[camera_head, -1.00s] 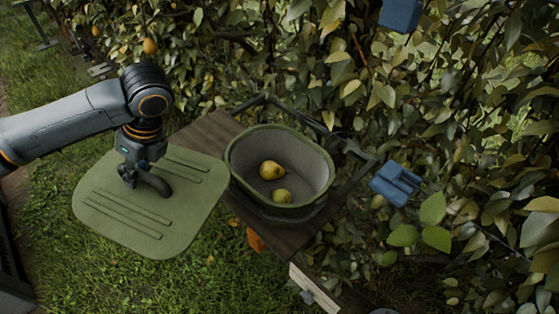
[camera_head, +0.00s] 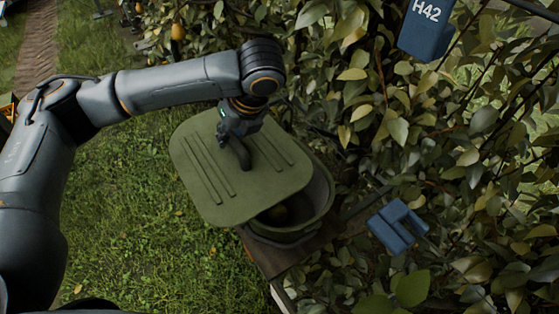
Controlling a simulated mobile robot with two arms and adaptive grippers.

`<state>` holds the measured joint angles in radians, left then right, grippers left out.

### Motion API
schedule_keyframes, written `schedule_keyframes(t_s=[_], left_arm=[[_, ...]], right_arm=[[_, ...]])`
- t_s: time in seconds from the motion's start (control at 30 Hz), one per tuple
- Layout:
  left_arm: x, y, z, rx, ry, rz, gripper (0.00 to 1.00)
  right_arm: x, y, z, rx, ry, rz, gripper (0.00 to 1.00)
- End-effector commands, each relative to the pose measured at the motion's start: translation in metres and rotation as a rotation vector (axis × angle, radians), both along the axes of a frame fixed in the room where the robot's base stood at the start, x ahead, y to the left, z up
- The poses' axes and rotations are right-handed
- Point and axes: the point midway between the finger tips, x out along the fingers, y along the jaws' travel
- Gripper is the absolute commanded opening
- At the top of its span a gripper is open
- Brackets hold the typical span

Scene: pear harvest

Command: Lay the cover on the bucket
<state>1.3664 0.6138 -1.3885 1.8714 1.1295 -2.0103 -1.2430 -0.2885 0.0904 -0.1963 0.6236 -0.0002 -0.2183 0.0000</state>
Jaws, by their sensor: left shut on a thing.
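The green cover (camera_head: 208,182) is a flat rounded panel with raised ribs and a handle in its middle. My left gripper (camera_head: 237,150) is shut on the cover's handle. The cover hangs over the left and middle part of the bucket (camera_head: 322,195), shifted to the left, and its left half juts out over the grass. Whether it touches the rim I cannot tell. My right gripper is not in view.
The bucket stands on a wooden plank stand (camera_head: 272,258). Dense leafy branches (camera_head: 450,140) fill the right side. A blue clip-like piece (camera_head: 397,227) and a blue H42 sign (camera_head: 426,27) hang there. Open grass (camera_head: 130,220) lies to the left.

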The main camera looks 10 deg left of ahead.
Motion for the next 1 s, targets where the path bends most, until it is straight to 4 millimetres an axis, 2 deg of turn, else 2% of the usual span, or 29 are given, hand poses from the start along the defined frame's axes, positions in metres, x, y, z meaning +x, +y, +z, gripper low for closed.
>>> schedule_keyframes(t_s=[0.03, 0.17, 0.2, 0.4, 0.6, 0.7, 0.9, 1.0], left_arm=[[0.005, -0.015, -0.005, -0.003, 0.004, -0.004, 0.0], [0.017, -0.045, -0.02, -0.002, 0.004, -0.003, 0.0], [0.02, -0.051, -0.03, -0.002, 0.007, -0.002, 0.0], [0.032, -0.075, -0.061, -0.001, 0.002, 0.0, 0.0], [0.037, -0.084, -0.074, -0.001, 0.0, 0.001, 0.0], [0.039, -0.089, -0.081, 0.0, 0.002, 0.0, 0.0], [0.038, -0.087, -0.108, 0.002, 0.002, 0.0, 0.0], [0.039, -0.087, -0.11, 0.0, -0.001, -0.001, 0.0]], right_arm=[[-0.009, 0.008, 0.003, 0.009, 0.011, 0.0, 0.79], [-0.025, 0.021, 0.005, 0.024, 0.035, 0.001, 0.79], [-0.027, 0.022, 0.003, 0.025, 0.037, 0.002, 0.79], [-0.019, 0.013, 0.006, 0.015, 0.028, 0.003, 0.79], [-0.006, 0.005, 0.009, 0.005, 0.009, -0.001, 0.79], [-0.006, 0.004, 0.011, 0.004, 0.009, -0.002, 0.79], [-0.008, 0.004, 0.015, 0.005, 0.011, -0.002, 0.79], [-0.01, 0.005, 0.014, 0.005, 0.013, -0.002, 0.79]])
